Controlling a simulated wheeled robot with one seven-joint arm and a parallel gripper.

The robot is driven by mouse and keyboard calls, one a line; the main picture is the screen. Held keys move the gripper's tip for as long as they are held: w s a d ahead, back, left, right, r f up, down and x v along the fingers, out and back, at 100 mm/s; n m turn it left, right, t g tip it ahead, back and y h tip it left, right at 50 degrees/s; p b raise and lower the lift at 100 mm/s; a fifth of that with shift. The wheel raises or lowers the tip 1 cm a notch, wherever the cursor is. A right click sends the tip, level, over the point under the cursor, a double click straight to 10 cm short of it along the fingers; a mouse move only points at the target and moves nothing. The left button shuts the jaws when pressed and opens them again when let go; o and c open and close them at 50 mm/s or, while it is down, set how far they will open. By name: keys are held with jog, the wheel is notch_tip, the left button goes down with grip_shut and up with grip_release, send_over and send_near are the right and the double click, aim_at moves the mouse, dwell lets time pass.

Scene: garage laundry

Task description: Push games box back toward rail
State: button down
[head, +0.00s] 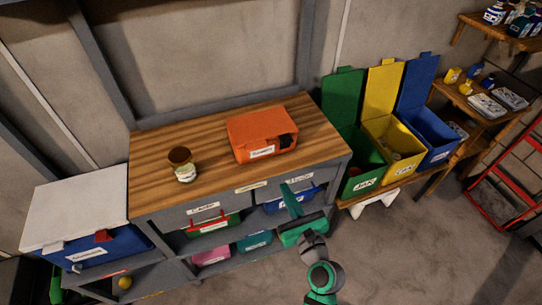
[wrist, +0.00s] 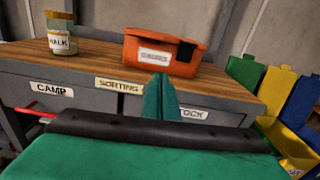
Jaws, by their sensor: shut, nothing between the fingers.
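The orange games box (head: 262,135) stands upright on the wooden bench top (head: 215,182), right of its middle. Its white label faces the front, and a dark patch shows at its right front corner. The box also shows in the wrist view (wrist: 160,53). A grey rail (head: 215,109) runs along the back edge of the bench, with some bare wood between it and the box. My green gripper (head: 288,190) is shut and empty in front of the bench's front edge. In the wrist view its fingers (wrist: 160,98) point toward the box, overlapping its lower edge; contact is not clear.
A jar labelled chalk (head: 182,165) stands on the bench left of the box. Green, yellow (head: 392,145) and blue bins with raised lids stand to the right. A white-lidded blue bin (head: 100,248) stands at the left. Labelled drawers and bins fill the bench front.

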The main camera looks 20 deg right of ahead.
jog(key=shift+m, duration=0.3)
jog(key=w, duration=1.4)
jog(key=shift+w+r, duration=0.25)
jog(key=shift+r, duration=0.1)
